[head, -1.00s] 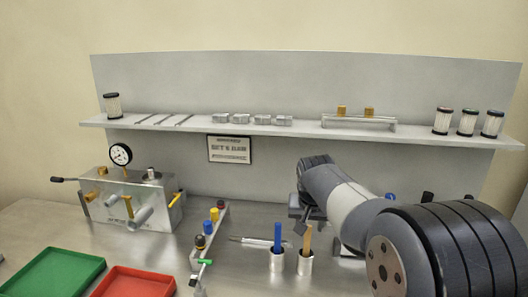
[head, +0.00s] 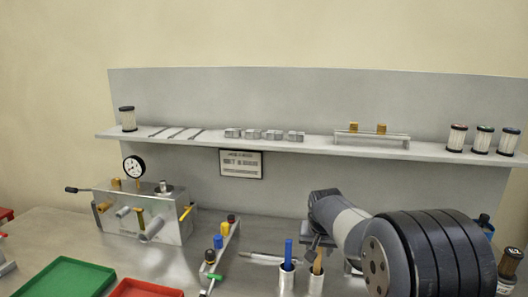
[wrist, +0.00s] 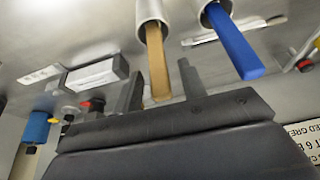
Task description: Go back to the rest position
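My gripper (wrist: 161,88) shows in the wrist view with two separate fingers and a clear gap between them. It is open, and nothing is seen held in it. A tan stick (wrist: 158,62) standing in a metal cup (wrist: 150,10) lines up with this gap, but I cannot tell how far beyond the fingers it is. A blue stick (wrist: 233,42) in a second cup is to its right.
A steel block with a gauge (head: 134,166) stands at left, with a green tray (head: 62,277) and red tray (head: 145,288) in front. A valve rail (head: 223,245) lies mid-bench. The shelf (head: 300,147) carries canisters (head: 457,138), metal blocks and flat strips.

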